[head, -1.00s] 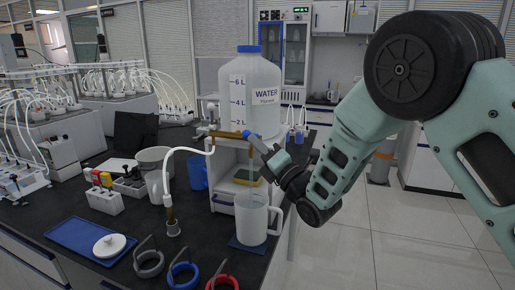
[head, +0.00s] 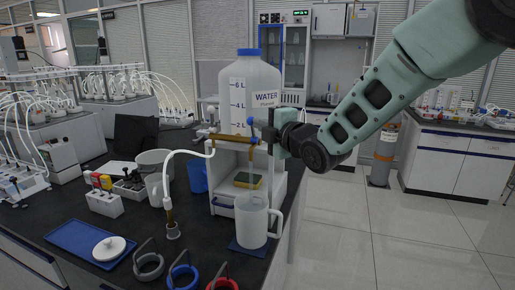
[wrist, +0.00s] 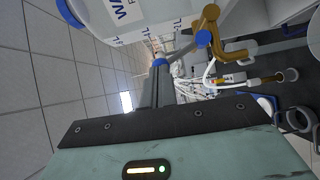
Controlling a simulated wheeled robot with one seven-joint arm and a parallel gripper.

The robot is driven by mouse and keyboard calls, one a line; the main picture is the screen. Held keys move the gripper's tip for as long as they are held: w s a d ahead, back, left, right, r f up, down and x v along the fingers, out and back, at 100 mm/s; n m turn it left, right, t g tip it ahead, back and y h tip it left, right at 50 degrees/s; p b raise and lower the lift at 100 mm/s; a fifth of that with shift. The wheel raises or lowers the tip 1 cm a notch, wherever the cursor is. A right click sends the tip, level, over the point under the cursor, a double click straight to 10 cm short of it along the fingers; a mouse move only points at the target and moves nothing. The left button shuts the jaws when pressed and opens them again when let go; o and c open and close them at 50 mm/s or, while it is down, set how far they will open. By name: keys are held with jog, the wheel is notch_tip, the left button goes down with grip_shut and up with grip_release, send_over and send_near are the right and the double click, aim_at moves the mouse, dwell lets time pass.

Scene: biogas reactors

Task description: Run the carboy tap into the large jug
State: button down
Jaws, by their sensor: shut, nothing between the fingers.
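The large white carboy (head: 258,85), marked WATER, stands on a white stand with its blue cap on. Its brown tap (head: 235,138) runs along the front below it; the tap also shows in the wrist view (wrist: 235,56). The clear large jug (head: 252,222) stands upright on a blue mat (head: 237,247), below the tap. I cannot tell whether it holds liquid. My gripper (head: 255,124) is shut and empty at the right end of the tap, level with the carboy's base. I cannot tell whether it touches the tap. It also shows in the wrist view (wrist: 160,64).
A white hose (head: 180,152) runs from the tap's left end to a small holder. A sponge (head: 247,180) lies in the stand. A blue tray (head: 72,236) and several ring clamps (head: 184,276) lie in front.

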jog(key=shift+w+d+r+m+g+h, duration=0.2)
jog(key=shift+w+r+m+g, duration=0.1)
jog(key=shift+w+m, duration=0.25)
jog(key=shift+w+d+r+m+g+h, duration=0.2)
jog(key=shift+w+r+m+g, duration=0.1)
jog(key=shift+w+m, duration=0.2)
jog(key=shift+b, duration=0.3)
